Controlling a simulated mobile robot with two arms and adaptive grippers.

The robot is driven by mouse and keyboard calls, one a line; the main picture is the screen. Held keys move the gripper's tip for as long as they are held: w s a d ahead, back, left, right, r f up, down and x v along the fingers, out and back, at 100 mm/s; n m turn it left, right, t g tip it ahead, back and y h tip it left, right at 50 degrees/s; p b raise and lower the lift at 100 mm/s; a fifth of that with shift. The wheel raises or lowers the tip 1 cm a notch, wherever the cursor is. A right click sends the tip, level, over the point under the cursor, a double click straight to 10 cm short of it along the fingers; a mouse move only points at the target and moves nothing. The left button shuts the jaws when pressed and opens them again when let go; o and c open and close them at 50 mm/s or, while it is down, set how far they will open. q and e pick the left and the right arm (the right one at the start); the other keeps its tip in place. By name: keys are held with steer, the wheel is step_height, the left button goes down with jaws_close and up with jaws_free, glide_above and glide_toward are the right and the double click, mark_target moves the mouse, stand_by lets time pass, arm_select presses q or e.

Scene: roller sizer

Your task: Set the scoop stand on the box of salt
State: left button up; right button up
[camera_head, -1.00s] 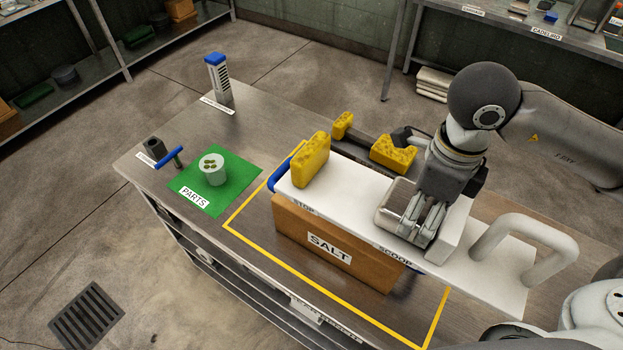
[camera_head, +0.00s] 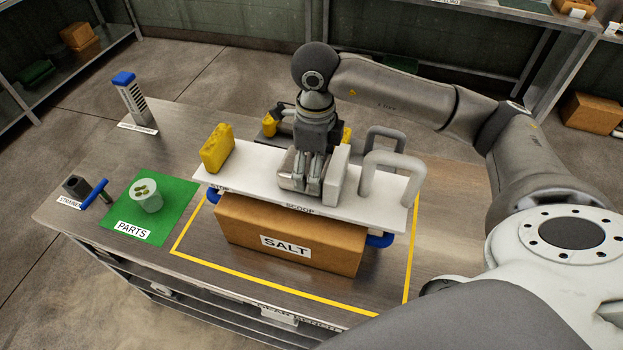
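A long white board (camera_head: 250,160) with STOP and SCOOP labels, which looks like the scoop stand, lies across the top of the brown box of salt (camera_head: 240,225). I cannot tell whether it rests fully on the box. A grey metal block (camera_head: 292,182) and a white block (camera_head: 337,170) are on it by the SCOOP label. My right gripper (camera_head: 313,178) points down at the metal block, its fingertips close together; their grip is unclear. A yellow block (camera_head: 217,148) stands at the board's left end, and a thick white handle (camera_head: 390,160) at its right. My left gripper is not in view.
Yellow tape (camera_head: 280,288) outlines an area around the box. A green PARTS mat (camera_head: 165,222) with a cup (camera_head: 147,196) lies to the left. A blue-topped post (camera_head: 130,98) stands at the back left. Blue ends (camera_head: 380,240) show under the board. Bare tabletop lies right.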

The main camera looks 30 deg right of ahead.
steer(key=shift+w+f, duration=0.35)
steer(key=f+b, duration=0.1)
steer(key=f, duration=0.2)
steer(key=shift+w+f+b, duration=0.15)
steer(key=shift+w+b, duration=0.05)
steer(key=shift+b, duration=0.2)
steer(key=shift+f, duration=0.1)
steer(key=shift+f, duration=0.1)
steer(key=o, duration=1.5)
